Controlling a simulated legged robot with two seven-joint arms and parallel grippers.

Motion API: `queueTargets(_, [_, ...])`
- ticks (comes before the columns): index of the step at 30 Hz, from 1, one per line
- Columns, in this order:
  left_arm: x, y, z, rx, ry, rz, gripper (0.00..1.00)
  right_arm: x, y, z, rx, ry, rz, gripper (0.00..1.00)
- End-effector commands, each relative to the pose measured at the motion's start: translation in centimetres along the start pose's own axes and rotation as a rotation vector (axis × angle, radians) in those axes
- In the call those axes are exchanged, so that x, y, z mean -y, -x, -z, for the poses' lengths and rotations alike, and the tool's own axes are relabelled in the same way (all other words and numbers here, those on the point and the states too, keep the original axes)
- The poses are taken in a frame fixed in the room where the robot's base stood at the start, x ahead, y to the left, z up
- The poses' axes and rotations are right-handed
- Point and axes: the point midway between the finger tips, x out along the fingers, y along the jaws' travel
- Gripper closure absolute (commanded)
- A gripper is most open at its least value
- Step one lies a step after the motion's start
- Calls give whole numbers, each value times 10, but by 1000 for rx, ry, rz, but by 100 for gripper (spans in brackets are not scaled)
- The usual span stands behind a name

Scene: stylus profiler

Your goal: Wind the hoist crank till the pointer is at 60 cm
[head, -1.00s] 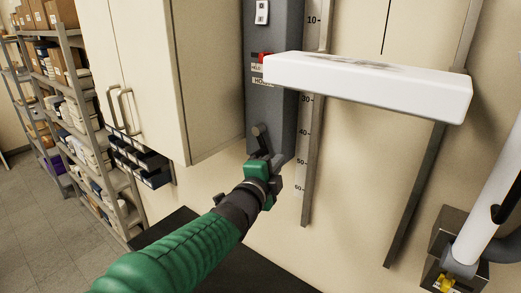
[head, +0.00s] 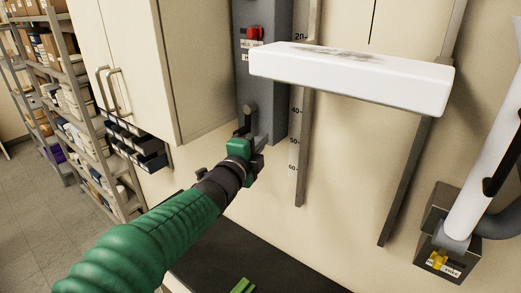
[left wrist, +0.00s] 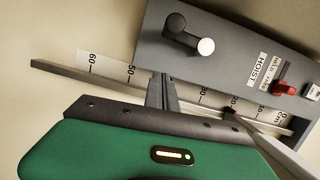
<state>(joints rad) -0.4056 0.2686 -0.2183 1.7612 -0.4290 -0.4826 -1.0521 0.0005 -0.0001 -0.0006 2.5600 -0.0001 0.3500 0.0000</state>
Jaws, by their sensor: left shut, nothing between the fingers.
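The grey hoist box (head: 263,75) is on the wall, and its label reads HOIST in the left wrist view (left wrist: 262,70). The scale (head: 294,142) runs beside the box. A small dark red mark, seemingly the pointer (left wrist: 230,113), sits near 20. My right gripper is not in view.
The white platform (head: 350,82) juts out over the rails and hides part of the scale. A red switch (head: 255,33) is on the box. A cabinet (head: 140,60) and shelves stand left. A white pipe (head: 480,165) is at the right. A dark surface lies below.

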Motion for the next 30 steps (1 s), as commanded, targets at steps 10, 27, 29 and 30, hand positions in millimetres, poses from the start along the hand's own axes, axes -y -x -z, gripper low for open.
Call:
queueTargets(10, [-24, 1, -35, 8, -281, 76, 100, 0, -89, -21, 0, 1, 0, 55])
queueTargets(27, [-23, -13, -66, 8, -814, 202, 100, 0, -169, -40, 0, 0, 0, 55])
queueTargets(29, [-22, -13, -71, 8, -868, 216, 100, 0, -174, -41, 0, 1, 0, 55])
queueTargets(30, [-21, -13, -75, 8, -903, 224, 100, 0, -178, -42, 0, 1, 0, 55])
